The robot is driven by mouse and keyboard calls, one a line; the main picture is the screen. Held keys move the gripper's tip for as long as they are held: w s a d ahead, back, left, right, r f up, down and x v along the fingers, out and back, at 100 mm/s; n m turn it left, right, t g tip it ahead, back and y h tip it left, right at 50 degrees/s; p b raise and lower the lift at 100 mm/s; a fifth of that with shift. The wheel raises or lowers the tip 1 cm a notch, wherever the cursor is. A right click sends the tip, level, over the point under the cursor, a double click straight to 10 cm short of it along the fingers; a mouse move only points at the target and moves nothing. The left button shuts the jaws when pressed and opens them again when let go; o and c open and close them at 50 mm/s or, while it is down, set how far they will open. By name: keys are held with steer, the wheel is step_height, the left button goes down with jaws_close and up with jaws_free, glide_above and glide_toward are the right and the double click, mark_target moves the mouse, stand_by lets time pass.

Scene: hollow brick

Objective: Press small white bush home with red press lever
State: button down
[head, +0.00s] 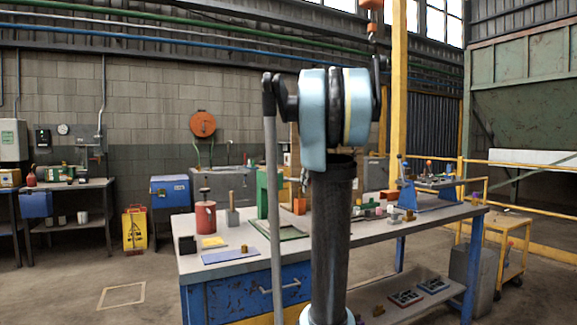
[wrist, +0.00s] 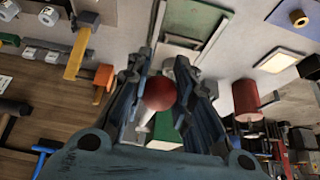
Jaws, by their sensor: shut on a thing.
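The red press lever shows in the wrist view as a round red knob (wrist: 160,93) on a pale rod (wrist: 144,130). My gripper (wrist: 160,76) has its two dark fingers closed on either side of this knob. Part of the green press body (wrist: 166,132) shows below and behind the knob. In the head view the green press (head: 271,190) stands on the workbench, partly behind my arm. My gripper is hidden by my arm in the head view. I cannot make out the small white bush in either view.
A red canister (head: 205,218) stands on the bench (head: 275,250), left of the green press. A blue mat (head: 220,258), a yellow pad (head: 213,242) and a black cube (head: 187,245) lie near the front left. A blue fixture (head: 410,196) and several small parts occupy the right side.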

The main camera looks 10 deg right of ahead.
steer(key=shift+s+f, duration=0.15)
steer(key=shift+f, duration=1.45)
steer(key=c, duration=1.1)
jaws_free()
steer(key=shift+r, duration=0.15)
steer(key=shift+w+r+v, duration=0.1)
steer(key=shift+w+v, duration=0.1)
steer(key=shift+v, duration=1.15)
steer(key=shift+w+r+v, duration=0.1)
steer(key=shift+w+v, duration=0.05)
steer(key=shift+v, duration=1.25)
steer(key=shift+w+r+v, duration=0.1)
steer(key=shift+w+v, duration=0.1)
steer(key=shift+v, duration=1.15)
steer(key=shift+a, duration=0.1)
steer(key=s+a+f+m+g, duration=0.1)
steer(key=s+a+f, duration=0.3)
steer(key=s+f, duration=0.7)
steer(key=s+a+f+m+g+h, duration=0.1)
steer(key=s+a+f, duration=0.3)
steer(key=s+f, duration=0.7)
steer(key=s+a+f+g, duration=0.1)
steer(key=s+a+f, duration=0.2)
steer(key=s+f, duration=0.9)
steer(key=shift+a+f+m+h, duration=0.15)
steer(key=shift+a+f+m, duration=0.05)
steer(key=shift+f, duration=0.6)
steer(key=shift+a+f+m+h, duration=0.15)
steer(key=shift+a+f+m, duration=0.05)
steer(key=shift+f, duration=0.65)
